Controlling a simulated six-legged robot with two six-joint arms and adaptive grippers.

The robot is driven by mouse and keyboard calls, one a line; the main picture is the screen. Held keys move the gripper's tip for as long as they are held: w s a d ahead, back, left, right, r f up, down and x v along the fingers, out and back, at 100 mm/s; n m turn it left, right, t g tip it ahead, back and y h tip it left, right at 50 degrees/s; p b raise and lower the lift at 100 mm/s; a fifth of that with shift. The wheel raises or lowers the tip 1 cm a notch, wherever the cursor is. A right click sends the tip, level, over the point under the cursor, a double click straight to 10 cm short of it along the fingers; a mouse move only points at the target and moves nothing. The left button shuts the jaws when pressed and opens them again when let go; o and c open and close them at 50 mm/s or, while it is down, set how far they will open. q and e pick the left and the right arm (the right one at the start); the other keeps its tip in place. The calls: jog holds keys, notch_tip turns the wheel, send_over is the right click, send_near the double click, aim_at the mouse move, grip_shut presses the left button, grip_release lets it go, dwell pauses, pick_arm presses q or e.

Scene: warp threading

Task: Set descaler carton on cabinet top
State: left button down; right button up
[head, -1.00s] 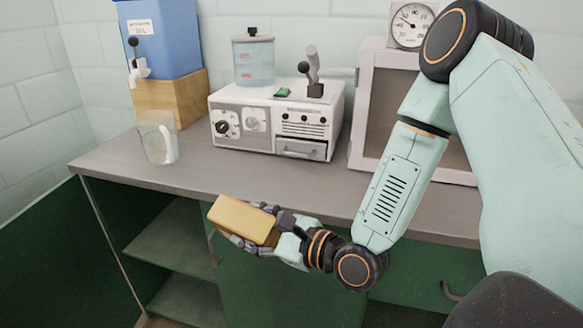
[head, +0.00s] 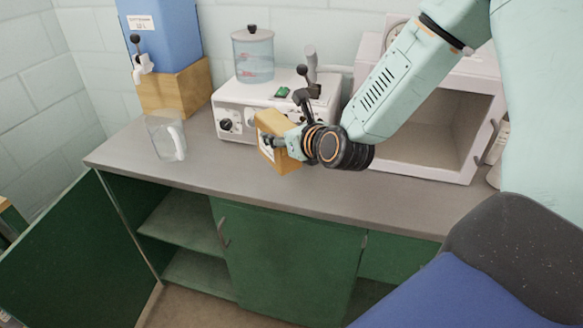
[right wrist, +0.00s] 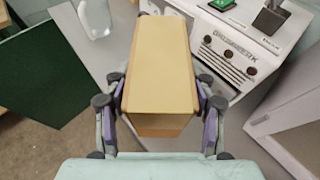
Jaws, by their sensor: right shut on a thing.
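My right gripper (head: 280,145) is shut on a yellow-tan carton (head: 271,128). It holds the carton tilted above the front part of the grey cabinet top (head: 215,180), in front of the white machine. In the right wrist view the carton (right wrist: 162,65) sits between the two fingers, and the gripper (right wrist: 160,105) grips its sides. I cannot tell whether the carton touches the cabinet top. My left gripper is not in view.
A clear pitcher (head: 166,140) stands left on the top. Behind are a blue water tank (head: 165,45) on a wooden block, the white machine (head: 230,107) and an open-fronted white box (head: 430,125). The green cabinet's left door (head: 65,255) stands open. The front left top is clear.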

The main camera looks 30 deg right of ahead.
aim_at(285, 163)
jog(key=shift+w+d+r+m, duration=0.15)
jog(key=shift+d+r+m, duration=0.15)
jog(key=shift+r, duration=0.2)
jog(key=shift+f+h, duration=0.15)
jog(key=shift+h, duration=0.15)
notch_tip(285, 163, down, 6)
jog(key=shift+w+d+r, duration=0.1)
jog(key=shift+w+d, duration=0.05)
notch_tip(285, 163, down, 3)
jog(key=shift+b, duration=0.45)
jog(key=shift+f, duration=0.55)
